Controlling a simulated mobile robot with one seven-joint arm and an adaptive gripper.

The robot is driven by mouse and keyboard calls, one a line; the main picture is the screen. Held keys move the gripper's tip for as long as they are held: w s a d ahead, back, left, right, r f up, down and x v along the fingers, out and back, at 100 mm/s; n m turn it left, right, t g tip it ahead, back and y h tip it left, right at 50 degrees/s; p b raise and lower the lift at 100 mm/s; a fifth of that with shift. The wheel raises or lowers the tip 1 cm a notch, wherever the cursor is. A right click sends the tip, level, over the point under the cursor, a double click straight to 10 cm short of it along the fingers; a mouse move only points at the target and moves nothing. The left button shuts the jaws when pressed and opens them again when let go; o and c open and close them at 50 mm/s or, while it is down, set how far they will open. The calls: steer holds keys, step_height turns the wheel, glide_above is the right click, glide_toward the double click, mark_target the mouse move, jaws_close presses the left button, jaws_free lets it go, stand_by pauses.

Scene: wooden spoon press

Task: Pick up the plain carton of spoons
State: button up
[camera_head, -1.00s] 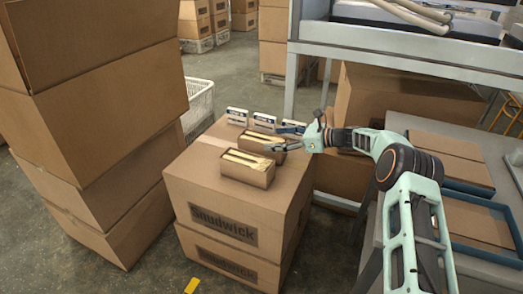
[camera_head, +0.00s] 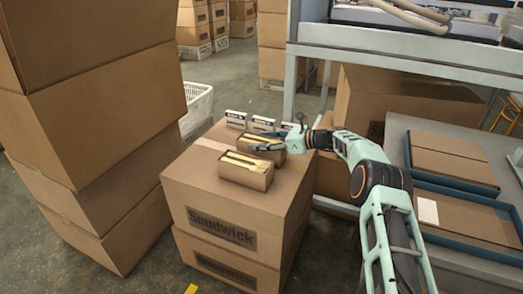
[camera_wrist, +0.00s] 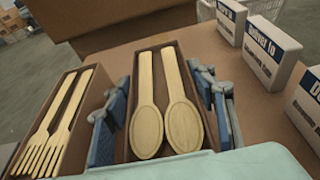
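The plain carton of spoons (camera_head: 268,155) stands on top of a large cardboard box (camera_head: 205,172). It is an open brown carton, and in the wrist view two wooden spoons show in it (camera_wrist: 190,78). My gripper (camera_head: 270,140) reaches in from the right, with its fingers parted on either side of this carton. In the wrist view the blue finger pads are close along both its walls; I cannot tell whether they touch. A similar carton with wooden forks (camera_head: 246,176) stands beside it on the near side, and to the left in the wrist view (camera_wrist: 60,115).
Several small white printed blocks (camera_head: 236,119) stand behind the cartons. Tall stacked boxes (camera_head: 95,110) rise at the left. A grey table (camera_head: 398,128) with blue trays (camera_head: 468,228) is at the right, below a metal frame (camera_head: 390,60). The large box's front top is clear.

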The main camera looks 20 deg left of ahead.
steer(key=c, duration=0.7)
steer(key=shift+c, duration=0.2)
steer(key=shift+r, duration=0.1)
